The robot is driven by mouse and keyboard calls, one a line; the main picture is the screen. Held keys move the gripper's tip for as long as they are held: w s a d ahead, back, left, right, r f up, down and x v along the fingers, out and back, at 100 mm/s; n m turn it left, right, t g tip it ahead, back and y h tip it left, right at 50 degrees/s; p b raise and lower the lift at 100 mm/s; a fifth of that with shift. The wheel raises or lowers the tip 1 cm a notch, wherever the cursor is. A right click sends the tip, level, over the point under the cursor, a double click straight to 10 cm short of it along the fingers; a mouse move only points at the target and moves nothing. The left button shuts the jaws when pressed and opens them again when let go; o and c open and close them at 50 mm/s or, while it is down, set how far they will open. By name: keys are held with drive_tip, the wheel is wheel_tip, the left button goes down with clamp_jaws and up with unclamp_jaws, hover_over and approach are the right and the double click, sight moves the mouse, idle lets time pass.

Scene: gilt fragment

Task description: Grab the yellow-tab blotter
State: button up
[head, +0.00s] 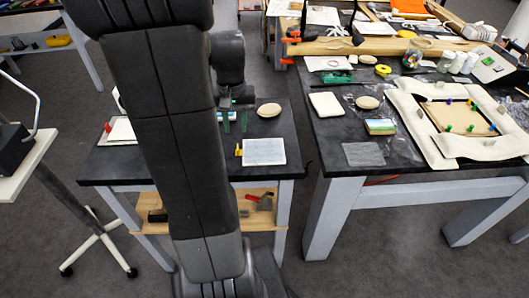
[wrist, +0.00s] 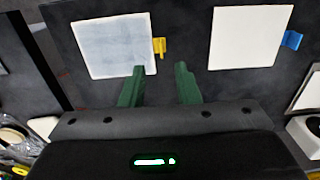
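The yellow-tab blotter (head: 264,152) is a pale blue-white sheet lying flat near the front right of the small dark table. Its yellow tab (head: 239,150) is on its left edge. In the wrist view the blotter (wrist: 112,46) is at upper left, with the tab (wrist: 159,47) on its right edge. My gripper (head: 235,121) is above the table, behind the tab in the head view. In the wrist view its green fingers (wrist: 160,78) are apart with nothing between them, and the tab shows beyond the fingertips, between them. My arm hides part of the table.
A white sheet with a blue tab (wrist: 245,38) lies beside the blotter in the wrist view. A white pad (head: 122,131) with a red tab is at the table's left. A round dish (head: 268,110) stands behind the blotter. A crowded second table (head: 330,140) is to the right.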

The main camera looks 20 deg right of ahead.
sight(260, 149)
drive_tip(key=shift+w+f, duration=0.2)
drive_tip(key=shift+f, duration=3.8)
clamp_jaws()
